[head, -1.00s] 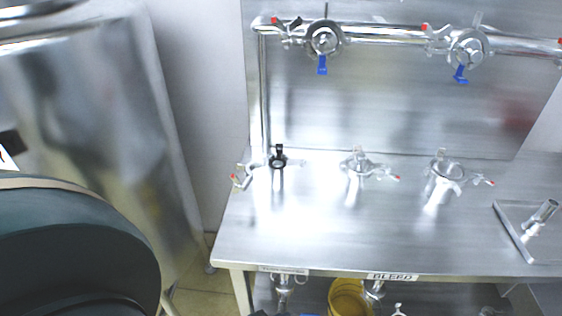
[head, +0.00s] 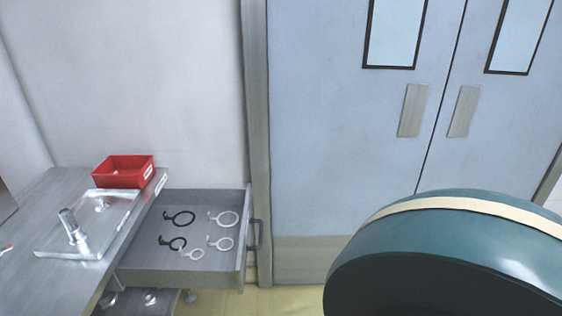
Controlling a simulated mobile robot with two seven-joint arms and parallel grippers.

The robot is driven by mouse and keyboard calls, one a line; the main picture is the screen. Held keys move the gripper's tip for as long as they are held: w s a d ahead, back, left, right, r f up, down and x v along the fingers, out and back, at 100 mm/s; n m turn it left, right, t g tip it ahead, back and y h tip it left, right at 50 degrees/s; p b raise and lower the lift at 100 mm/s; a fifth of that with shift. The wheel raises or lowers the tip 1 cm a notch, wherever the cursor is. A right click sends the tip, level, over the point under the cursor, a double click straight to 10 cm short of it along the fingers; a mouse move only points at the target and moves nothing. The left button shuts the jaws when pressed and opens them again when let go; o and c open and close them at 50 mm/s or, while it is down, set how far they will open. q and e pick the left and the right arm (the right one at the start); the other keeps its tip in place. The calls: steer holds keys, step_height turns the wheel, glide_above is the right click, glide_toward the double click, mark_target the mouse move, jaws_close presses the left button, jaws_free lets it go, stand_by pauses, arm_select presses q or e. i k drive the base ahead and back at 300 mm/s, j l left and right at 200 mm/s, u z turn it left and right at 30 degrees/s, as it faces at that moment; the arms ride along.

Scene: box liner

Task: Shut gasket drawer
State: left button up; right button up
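The gasket drawer (head: 219,270) stands open at the right end of the steel bench in the head view. Several black and white ring gaskets with tabs lie flat on its floor. Its handle (head: 256,234) is on the drawer's right-hand front panel, facing the double doors. Neither of my grippers shows in the head view. A large dark green rounded part at lower right is mine, and it hides the floor there.
A red bin (head: 124,171) sits at the back of the bench (head: 38,212). A clear tray (head: 60,240) with metal fittings lies beside it. Grey double doors (head: 335,150) are at the right. A strip of yellowish floor (head: 290,298) shows between drawer and doors.

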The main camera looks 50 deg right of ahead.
mark_target(145, 262)
steer(key=l+z, duration=0.15)
steer(key=z, duration=0.25)
steer(key=k+l+z, duration=0.1)
steer(key=z, duration=0.3)
steer(key=l+z, duration=0.2)
steer(key=z, duration=0.15)
steer(key=i+l+u, duration=0.1)
steer(key=i+u, duration=0.2)
steer(key=i+l+u, duration=0.15)
steer(key=u, duration=0.15)
